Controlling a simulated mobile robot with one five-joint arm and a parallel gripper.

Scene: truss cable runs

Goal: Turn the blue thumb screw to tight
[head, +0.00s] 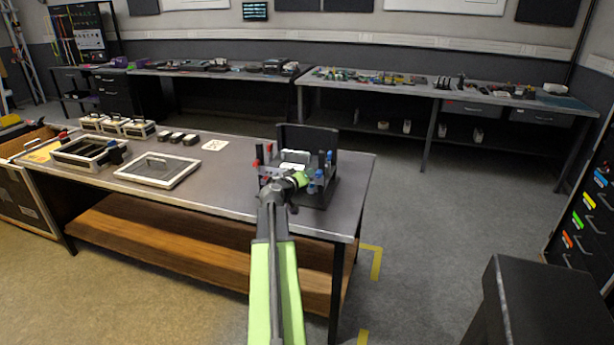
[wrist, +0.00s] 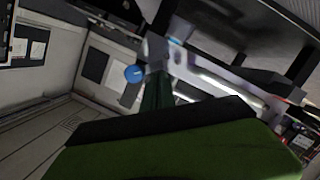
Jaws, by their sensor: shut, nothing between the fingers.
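A black fixture (head: 322,138) with an upright back panel stands at the right end of the workbench. It carries red-topped parts on its left and blue parts (head: 318,179) on its right, too small to tell which is the thumb screw. In the wrist view a round blue knob (wrist: 133,74) shows near a grey bracket, left of my gripper's dark tip. My gripper (head: 301,179) is shut and empty, at the front right of the fixture beside the blue parts. I cannot tell whether it touches them. How tight the screw is does not show.
The grey workbench (head: 225,185) holds a framed tray (head: 158,169), an open-topped case (head: 88,150) and several small boxes to the left. A back bench (head: 450,95) holds many small items. A dark block (head: 525,300) stands front right. Floor right of the bench is clear.

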